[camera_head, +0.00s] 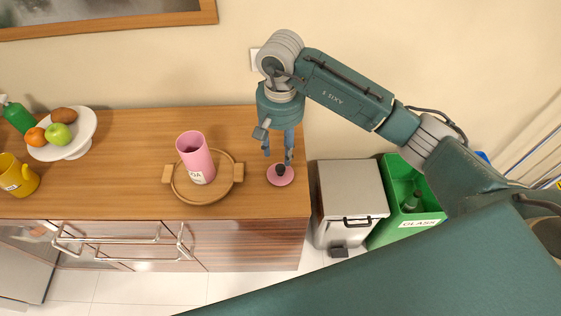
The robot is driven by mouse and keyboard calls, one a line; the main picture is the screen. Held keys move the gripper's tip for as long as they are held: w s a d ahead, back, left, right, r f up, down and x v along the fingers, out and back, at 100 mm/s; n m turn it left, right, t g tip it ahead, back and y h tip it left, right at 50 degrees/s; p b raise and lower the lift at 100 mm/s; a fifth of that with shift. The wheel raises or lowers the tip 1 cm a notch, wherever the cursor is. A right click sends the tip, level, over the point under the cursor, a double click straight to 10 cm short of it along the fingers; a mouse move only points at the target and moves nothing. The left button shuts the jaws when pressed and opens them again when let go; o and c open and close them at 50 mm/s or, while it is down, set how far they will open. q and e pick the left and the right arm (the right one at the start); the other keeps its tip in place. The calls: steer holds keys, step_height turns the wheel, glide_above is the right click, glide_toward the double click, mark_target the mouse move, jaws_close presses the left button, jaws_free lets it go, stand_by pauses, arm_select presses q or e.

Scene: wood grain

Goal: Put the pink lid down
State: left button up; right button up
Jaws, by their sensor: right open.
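The pink lid (275,180) lies flat on the wooden counter near its right end, with a dark knob on top. My right gripper (279,157) is open just above the lid, its fingers pointing down. I see no contact between the fingers and the knob. A pink canister (195,156) with a white label stands upright and open-topped on a round wooden tray (211,198), left of the lid. My left gripper is not in view.
A white stand (83,143) with fruit and a yellow mug (18,178) are at the left of the counter (120,205). A grey bin (345,178) and a green glass bin (388,235) stand on the floor beyond the counter's right edge.

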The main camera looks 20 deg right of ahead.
step_height(320, 180, up, 5)
steer(key=shift+r+b, duration=0.1)
steer(key=shift+b, duration=0.4)
steer(key=shift+s, duration=0.1)
